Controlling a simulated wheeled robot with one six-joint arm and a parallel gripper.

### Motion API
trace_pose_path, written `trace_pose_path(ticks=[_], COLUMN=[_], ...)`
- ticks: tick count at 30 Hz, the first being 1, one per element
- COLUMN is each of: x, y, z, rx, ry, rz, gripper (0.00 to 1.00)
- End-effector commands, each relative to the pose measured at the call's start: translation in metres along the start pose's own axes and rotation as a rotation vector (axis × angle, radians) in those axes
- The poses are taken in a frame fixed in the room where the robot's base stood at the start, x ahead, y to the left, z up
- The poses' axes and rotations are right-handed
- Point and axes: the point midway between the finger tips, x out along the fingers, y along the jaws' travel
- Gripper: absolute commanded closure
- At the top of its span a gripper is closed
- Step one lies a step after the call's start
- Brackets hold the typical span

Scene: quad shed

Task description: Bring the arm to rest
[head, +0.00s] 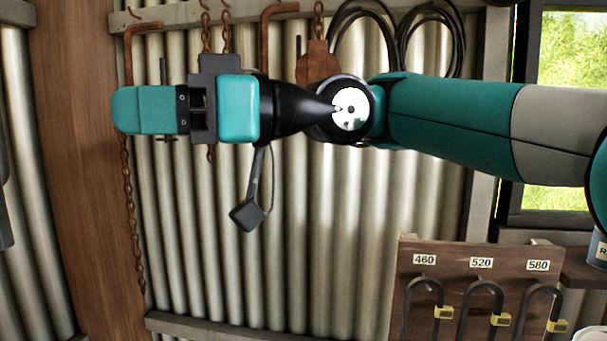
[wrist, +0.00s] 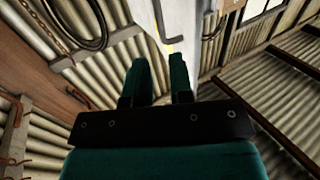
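My gripper (head: 128,110) is held out level to the left in the head view, in front of the corrugated wall. In the wrist view my gripper (wrist: 160,78) shows two teal fingers standing apart with a clear gap and nothing between them. My teal and grey arm reaches in from the right edge of the head view, raised and stretched across the picture. No object is held. The gripper does not visibly touch the wall or the things hanging there, though the exact distance is hard to tell.
Rusty chains (head: 131,220), hooks and coiled cable (head: 362,12) hang on the corrugated wall (head: 330,230). A wooden board (head: 480,262) labelled 460, 520 and 580 holds dark U-shaped pieces at lower right. A window (head: 565,70) is behind the arm. Space below the gripper looks open.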

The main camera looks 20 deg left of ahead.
Motion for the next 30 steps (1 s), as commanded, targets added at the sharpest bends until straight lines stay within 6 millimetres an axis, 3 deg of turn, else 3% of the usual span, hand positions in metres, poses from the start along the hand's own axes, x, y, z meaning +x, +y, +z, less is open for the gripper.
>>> trace_pose_path(ticks=[5, 8, 11, 14, 17, 21, 27, 30], x=[-0.009, -0.033, -0.074, -0.124, -0.172, -0.226, -0.277, -0.289], y=[0.004, 0.013, 0.017, 0.007, -0.019, -0.074, -0.171, -0.212], z=[0.010, 0.038, 0.085, 0.142, 0.203, 0.284, 0.387, 0.422], rx=[0.018, 0.075, 0.179, 0.314, 0.462, 0.673, 0.969, 1.084], ry=[-0.024, -0.088, -0.193, -0.313, -0.427, -0.566, -0.723, -0.776], rz=[0.041, 0.152, 0.319, 0.499, 0.656, 0.832, 1.013, 1.066], gripper=[0.79, 0.79, 0.79, 0.79, 0.79, 0.79, 0.79, 0.79])
